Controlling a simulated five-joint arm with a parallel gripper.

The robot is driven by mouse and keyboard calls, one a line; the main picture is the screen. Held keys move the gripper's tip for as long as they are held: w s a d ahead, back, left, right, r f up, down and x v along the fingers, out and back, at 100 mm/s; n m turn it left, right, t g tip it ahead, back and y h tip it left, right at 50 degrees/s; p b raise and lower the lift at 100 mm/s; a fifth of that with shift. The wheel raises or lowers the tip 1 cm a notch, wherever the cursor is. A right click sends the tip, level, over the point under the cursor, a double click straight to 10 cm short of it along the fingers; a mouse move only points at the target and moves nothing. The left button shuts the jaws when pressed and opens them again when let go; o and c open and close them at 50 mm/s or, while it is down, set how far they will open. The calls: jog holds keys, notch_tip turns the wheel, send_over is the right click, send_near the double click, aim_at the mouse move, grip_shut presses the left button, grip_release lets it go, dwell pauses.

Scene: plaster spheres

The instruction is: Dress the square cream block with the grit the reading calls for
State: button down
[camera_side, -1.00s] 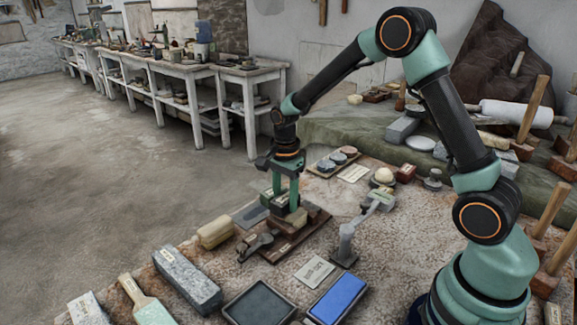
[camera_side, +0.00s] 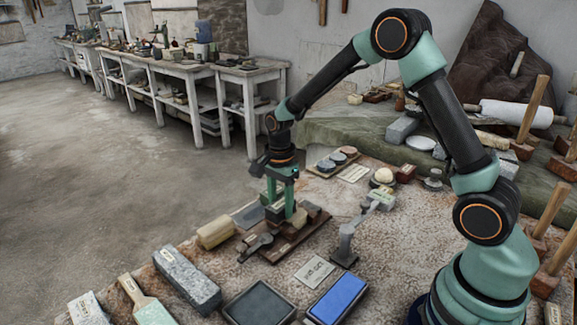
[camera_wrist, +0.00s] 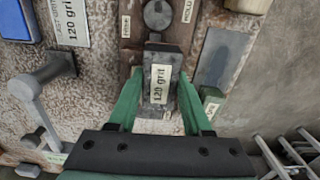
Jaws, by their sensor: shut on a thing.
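My gripper (camera_wrist: 158,105) is shut on a dark grey block labelled "120 grit" (camera_wrist: 160,82), with a green finger on each side. In the side view my gripper (camera_side: 281,207) is low over a brown wooden holder (camera_side: 288,248); whether the block touches the holder is unclear. A cream block (camera_side: 215,233) with rounded edges lies just left of the holder; part of it shows at the top of the wrist view (camera_wrist: 248,4). A pale card (camera_side: 314,270) lies in front of the holder and reads "120 grit" in the wrist view (camera_wrist: 70,22).
A grey stand (camera_side: 345,246) with a small arm rises right of the holder. A blue pad (camera_side: 338,297), a dark tray (camera_side: 259,303) and a long grey stone (camera_side: 186,277) line the front. A pale ball (camera_side: 384,175) sits behind. Bare tabletop shows right of the stand.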

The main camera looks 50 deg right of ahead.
jog(key=shift+a, duration=0.25)
jog(key=shift+d, duration=2.25)
jog(key=shift+a, duration=2.25)
jog(key=shift+d, duration=2.25)
jog(key=shift+a+r, duration=0.4)
jog(key=shift+a, duration=0.2)
jog(key=shift+a+r, duration=0.35)
jog(key=shift+a, duration=0.2)
jog(key=shift+r, duration=0.1)
